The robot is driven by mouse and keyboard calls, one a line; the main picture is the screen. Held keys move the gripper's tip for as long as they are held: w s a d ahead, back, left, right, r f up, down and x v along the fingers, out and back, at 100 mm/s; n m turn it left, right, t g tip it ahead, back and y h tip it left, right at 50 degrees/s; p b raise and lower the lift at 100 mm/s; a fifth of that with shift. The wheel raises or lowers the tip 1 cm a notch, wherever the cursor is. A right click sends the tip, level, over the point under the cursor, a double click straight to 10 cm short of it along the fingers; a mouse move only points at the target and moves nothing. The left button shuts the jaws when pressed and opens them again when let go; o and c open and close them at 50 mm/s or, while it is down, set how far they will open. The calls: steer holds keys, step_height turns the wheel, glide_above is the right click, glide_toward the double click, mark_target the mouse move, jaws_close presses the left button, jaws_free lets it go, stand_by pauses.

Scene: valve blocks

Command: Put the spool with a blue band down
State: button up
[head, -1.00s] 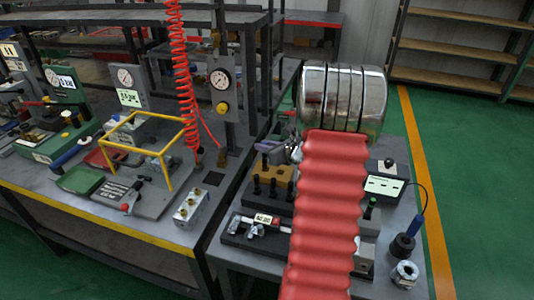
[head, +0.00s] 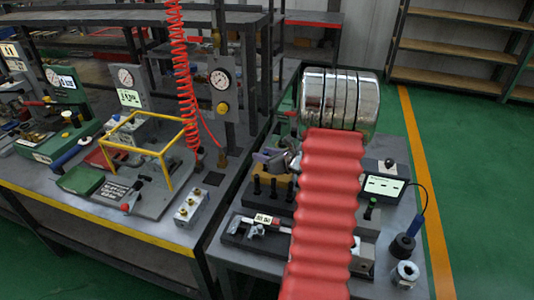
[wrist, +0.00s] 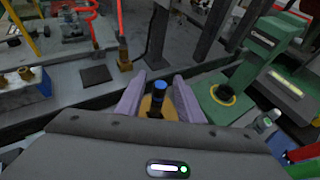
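The spool with the blue band (wrist: 158,90) shows in the wrist view as a dark upright stem with a blue ring near its top. It stands between my gripper's two purple fingers (wrist: 158,98), with a gap visible on each side. An orange-gold surface (wrist: 150,106) shows around its lower part; the foot of the spool is hidden by my gripper. In the head view my gripper (head: 269,160) is low over a gold block (head: 278,182). Several black spools (head: 273,187) stand at the block's front. The blue band cannot be made out there.
A green fixture (wrist: 226,97) stands close to the right of my fingers in the wrist view. The left bench (head: 85,223) carries gauges and a yellow frame (head: 160,155).

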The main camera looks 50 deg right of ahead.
steer(key=v, duration=1.2)
stand_by(0.7)
